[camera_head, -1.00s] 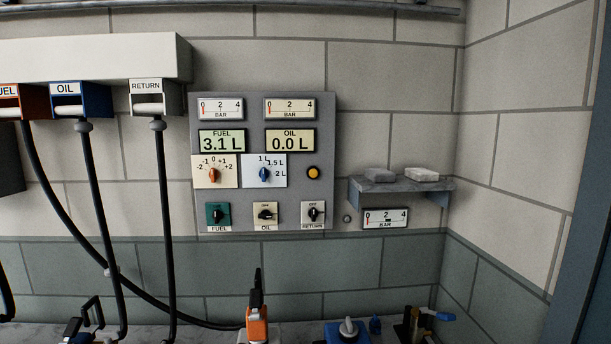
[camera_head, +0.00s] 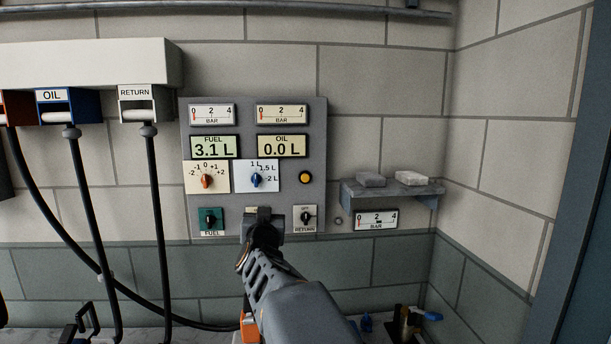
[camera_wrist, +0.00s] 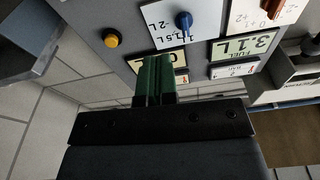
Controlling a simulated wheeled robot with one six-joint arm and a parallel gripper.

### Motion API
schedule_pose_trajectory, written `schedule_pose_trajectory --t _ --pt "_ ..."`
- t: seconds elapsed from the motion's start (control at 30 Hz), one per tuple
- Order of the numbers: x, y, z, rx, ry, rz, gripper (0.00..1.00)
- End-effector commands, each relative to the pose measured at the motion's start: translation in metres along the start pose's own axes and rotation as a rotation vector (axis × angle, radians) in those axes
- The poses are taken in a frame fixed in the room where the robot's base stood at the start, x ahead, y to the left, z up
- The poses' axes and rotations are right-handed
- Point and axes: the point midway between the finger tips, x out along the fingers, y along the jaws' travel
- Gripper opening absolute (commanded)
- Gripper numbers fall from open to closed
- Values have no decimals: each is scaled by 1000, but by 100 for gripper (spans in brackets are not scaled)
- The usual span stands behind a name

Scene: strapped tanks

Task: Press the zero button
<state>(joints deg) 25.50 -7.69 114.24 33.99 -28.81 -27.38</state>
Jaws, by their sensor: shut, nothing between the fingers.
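The grey wall panel (camera_head: 230,225) carries gauges, displays and knobs. A round amber button (camera_head: 306,178) sits at its right side, beside the blue dial (camera_head: 256,180); no label reading zero shows. The fuel display (camera_head: 215,147) reads 3.1 L and the oil display (camera_head: 282,146) reads 0.0 L. My gripper (camera_head: 262,226) appears in front of the panel's lower edge, below and left of the button, hiding most of the OIL knob. In the wrist view, the panel is upside down; the amber button (camera_wrist: 111,40) lies left of my shut, empty green fingers (camera_wrist: 154,72).
A small shelf (camera_head: 396,190) with two blocks juts out right of the panel, above another gauge (camera_head: 376,220). Hoses (camera_head: 155,230) hang at the left. Tools stand on the bench below. The wall between panel and shelf is mostly clear.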

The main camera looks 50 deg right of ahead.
Motion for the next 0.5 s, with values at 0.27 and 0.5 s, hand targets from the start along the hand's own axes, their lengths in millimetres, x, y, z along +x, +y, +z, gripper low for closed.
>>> schedule_pose_trajectory --t 0.27,0.5 --pt "27 83 -53 -23 253 332 0" --pt "27 109 -66 -36 325 443 0"
